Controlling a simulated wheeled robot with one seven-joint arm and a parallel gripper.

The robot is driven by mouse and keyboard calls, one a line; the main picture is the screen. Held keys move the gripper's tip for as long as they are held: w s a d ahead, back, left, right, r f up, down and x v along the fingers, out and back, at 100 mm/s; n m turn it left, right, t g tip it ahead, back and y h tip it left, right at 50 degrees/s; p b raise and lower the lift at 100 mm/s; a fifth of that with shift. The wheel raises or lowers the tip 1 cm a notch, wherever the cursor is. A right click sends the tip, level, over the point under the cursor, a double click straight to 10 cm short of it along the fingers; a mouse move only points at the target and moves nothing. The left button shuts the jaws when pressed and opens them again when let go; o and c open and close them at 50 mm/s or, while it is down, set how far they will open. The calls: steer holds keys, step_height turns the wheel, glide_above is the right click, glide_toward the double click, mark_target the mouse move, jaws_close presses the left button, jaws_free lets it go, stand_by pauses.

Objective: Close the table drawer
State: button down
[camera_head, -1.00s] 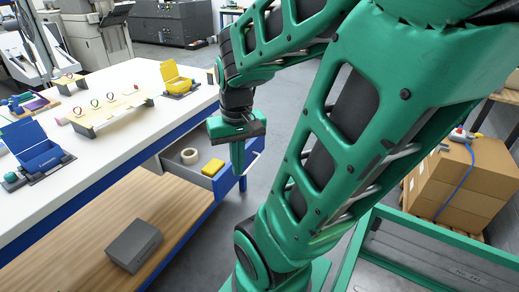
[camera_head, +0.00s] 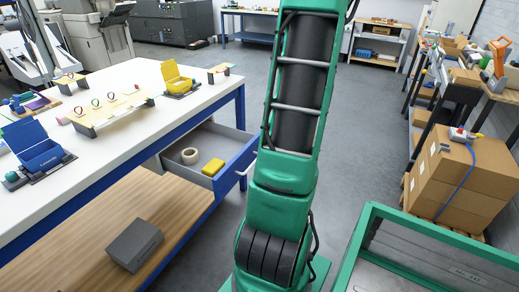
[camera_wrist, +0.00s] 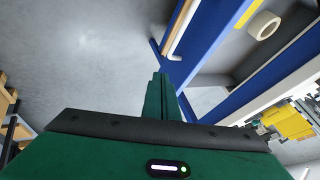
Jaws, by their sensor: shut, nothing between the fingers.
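The table drawer (camera_head: 235,166) stands pulled out from under the white-topped table (camera_head: 150,98). It has a blue front with a pale bar handle (camera_head: 246,168), and a tape roll (camera_head: 190,156) and a yellow block (camera_head: 213,166) lie inside. In the wrist view the blue drawer front (camera_wrist: 215,38), its handle (camera_wrist: 183,28) and the tape roll (camera_wrist: 263,25) show at upper right. My gripper (camera_wrist: 160,82) is shut and empty, its fingertips apart in the picture from the handle. The head view does not show my gripper.
A blue open box (camera_head: 42,154) and a yellow box (camera_head: 178,82) stand on the table. A grey box (camera_head: 134,245) lies on the lower wooden shelf. Stacked cartons (camera_head: 440,180) and a green-framed cart (camera_head: 420,225) stand at right. Grey floor is free beyond the drawer.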

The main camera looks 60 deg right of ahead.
steer(key=w+d+f, duration=0.4)
steer(key=w+f, duration=0.4)
steer(key=shift+w+d+f+m, duration=0.15)
steer(key=shift+w+f+m, duration=0.05)
steer(key=shift+m, duration=0.1)
stand_by(0.3)
steer(key=shift+d, duration=0.1)
